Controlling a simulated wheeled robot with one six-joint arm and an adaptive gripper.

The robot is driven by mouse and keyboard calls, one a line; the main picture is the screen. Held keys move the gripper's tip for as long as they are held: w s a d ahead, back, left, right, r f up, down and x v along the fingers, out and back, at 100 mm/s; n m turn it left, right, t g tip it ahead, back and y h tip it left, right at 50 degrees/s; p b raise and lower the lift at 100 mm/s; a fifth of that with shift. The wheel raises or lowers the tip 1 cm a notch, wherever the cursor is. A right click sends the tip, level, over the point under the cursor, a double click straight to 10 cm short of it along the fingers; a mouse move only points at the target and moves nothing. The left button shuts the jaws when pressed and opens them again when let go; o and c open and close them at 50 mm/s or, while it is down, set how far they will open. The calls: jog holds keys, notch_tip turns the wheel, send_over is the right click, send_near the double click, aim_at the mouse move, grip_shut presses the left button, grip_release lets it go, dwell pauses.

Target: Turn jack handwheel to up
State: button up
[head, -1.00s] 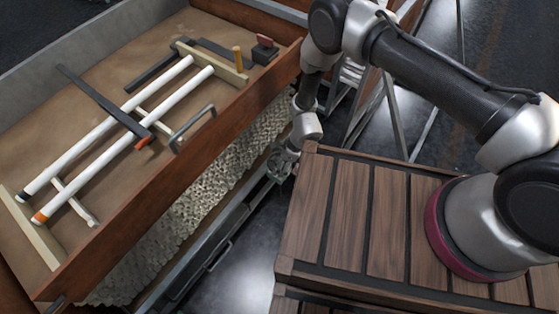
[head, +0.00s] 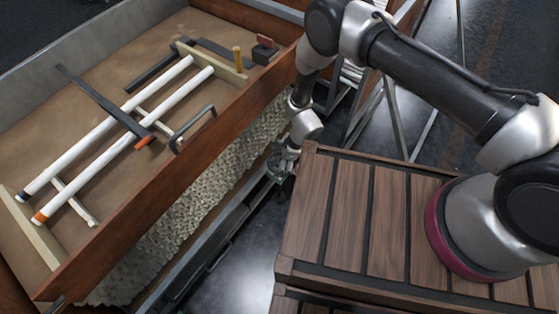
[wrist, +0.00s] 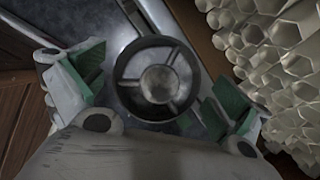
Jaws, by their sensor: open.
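The jack handwheel (wrist: 157,82) is a dark round rim with spokes and a pale metal hub, in the middle of the wrist view. My gripper (wrist: 152,100) is open, with a green-padded finger on each side of the wheel. Both fingers look apart from the rim. In the head view my gripper (head: 282,166) hangs low in the gap between the tray and my wooden-topped base. The handwheel cannot be made out clearly there. I cannot tell which setting the wheel is at.
A wooden tray (head: 150,222) with two white tubes, dark bars and a handle (head: 192,128) stands at left. Metal rails run underneath.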

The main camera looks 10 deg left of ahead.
jog(key=v, duration=1.2)
